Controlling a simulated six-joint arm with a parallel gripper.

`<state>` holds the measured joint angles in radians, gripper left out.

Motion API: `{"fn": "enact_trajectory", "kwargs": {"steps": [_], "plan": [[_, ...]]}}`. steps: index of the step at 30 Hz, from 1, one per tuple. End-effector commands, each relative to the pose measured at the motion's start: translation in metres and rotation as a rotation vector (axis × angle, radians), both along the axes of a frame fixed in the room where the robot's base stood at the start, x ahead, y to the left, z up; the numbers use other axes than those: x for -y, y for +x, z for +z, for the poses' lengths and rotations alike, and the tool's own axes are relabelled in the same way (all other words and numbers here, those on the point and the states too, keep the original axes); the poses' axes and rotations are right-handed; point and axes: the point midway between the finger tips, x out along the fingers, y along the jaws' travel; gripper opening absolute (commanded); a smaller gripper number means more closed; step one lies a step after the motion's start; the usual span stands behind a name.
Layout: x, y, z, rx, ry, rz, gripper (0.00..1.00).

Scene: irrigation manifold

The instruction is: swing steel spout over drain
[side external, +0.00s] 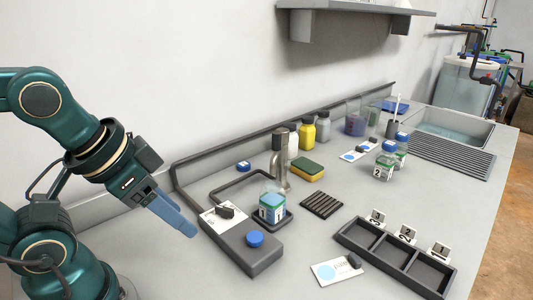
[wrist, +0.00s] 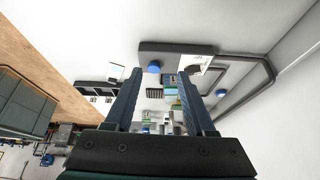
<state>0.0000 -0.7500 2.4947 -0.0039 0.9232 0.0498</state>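The steel spout (side external: 279,165) stands upright behind a jar marked 1 (side external: 272,207) with blue-green contents. Its outlet's exact direction is hard to tell. The jar stands on a small dark pad. A dark slatted drain grate (side external: 322,204) lies on the bench to the right of the jar, apart from the spout. My gripper (side external: 190,230) is left of the grey manifold box, pointing down and right, away from the spout. In the wrist view my gripper (wrist: 160,74) has its two blue fingers apart with nothing held between them. The spout is not clear there.
The grey box (side external: 250,260) carries a blue knob (side external: 255,239) and a white card (side external: 223,215) with a dark knob. A three-compartment tray (side external: 350,238) is at front right. Jars, bottles and a sponge (side external: 308,169) stand behind. A sink (side external: 455,130) is far right.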

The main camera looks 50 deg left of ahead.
Motion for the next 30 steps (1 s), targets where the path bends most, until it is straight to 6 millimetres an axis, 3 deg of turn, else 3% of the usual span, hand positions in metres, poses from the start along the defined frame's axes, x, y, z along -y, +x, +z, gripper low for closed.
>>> {"fn": "enact_trajectory", "kwargs": {"steps": [5,9,16,23,30], "plan": [[0.005,0.022,0.043,0.047,0.027,-0.108,0.57],[0.007,0.052,0.078,0.052,0.045,-0.186,0.57],[0.001,0.11,0.118,0.043,0.063,-0.289,0.57],[-0.017,0.174,0.128,0.023,0.065,-0.366,0.57],[-0.046,0.229,0.103,-0.015,0.041,-0.384,0.57]]}}
